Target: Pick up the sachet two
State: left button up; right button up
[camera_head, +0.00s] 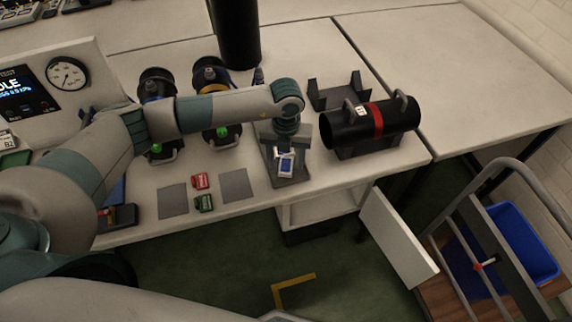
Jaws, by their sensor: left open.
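A small blue and white sachet (286,166) lies on a dark grey stand (290,181) near the table's front edge. I cannot read a number on it. My left arm reaches in from the left across the table. My left gripper (286,149) points down just above and behind the sachet, and its jaws are open. The fingertips are small and partly hidden, so I cannot tell whether they touch the sachet. My right gripper does not show.
A black cylinder with a red band (376,120) lies on a cradle to the right. Red (200,181) and green (204,203) blocks sit between two grey pads. Two dark canisters stand behind my arm. A blue bin (524,243) is in a cart at the right.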

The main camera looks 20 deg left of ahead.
aim_at(287, 164)
pick_arm(q)
jog(key=shift+c, duration=0.6)
jog(key=c, duration=1.1)
